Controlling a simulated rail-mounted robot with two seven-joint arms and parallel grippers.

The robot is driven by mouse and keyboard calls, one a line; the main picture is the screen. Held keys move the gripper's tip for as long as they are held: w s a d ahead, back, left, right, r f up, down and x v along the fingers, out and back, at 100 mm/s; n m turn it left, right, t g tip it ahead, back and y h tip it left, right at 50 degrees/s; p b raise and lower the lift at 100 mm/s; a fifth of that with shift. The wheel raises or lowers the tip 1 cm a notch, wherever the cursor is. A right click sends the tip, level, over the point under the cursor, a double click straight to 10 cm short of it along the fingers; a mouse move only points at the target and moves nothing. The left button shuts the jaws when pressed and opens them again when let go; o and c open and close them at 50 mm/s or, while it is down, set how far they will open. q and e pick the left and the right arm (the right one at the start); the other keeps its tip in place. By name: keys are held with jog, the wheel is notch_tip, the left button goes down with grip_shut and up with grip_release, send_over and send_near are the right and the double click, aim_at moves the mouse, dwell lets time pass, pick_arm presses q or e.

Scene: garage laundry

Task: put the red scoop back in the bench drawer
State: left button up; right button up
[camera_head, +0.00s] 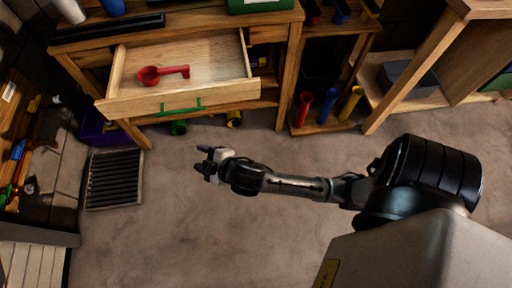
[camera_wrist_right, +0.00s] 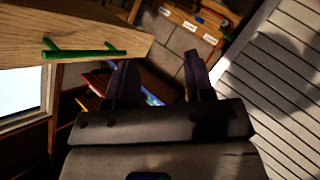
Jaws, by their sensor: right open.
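The red scoop (camera_head: 162,74) lies inside the pulled-out bench drawer (camera_head: 180,97), on its pale wooden floor. The drawer front carries a green handle (camera_head: 180,108); the handle also shows in the right wrist view (camera_wrist_right: 85,53). My right gripper (camera_head: 205,164) is open and empty, in front of and below the drawer, apart from it and from the scoop. Its two dark fingers stand apart in the right wrist view (camera_wrist_right: 160,80). The scoop is not seen in the right wrist view. My left gripper is not in view.
The wooden bench (camera_head: 284,75) stands behind the drawer. A dark slatted grate (camera_head: 113,178) lies on the floor at left, near a purple bin (camera_head: 98,128). Red, blue and yellow tubes (camera_head: 328,106) stand on a low shelf to the right. The grey floor around my right gripper is clear.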

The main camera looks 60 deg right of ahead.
jog(key=s+f+m+g, duration=0.3)
jog(key=s+f+g, duration=0.1)
jog(key=s, duration=0.7)
jog(key=s+d+f+m+g, duration=0.1)
jog(key=s+f+g, duration=0.3)
jog(key=s, duration=0.7)
jog(key=shift+s+f+m+g+y, duration=0.15)
jog(key=shift+f+m+g+y, duration=0.15)
jog(key=shift+m+g, duration=0.75)
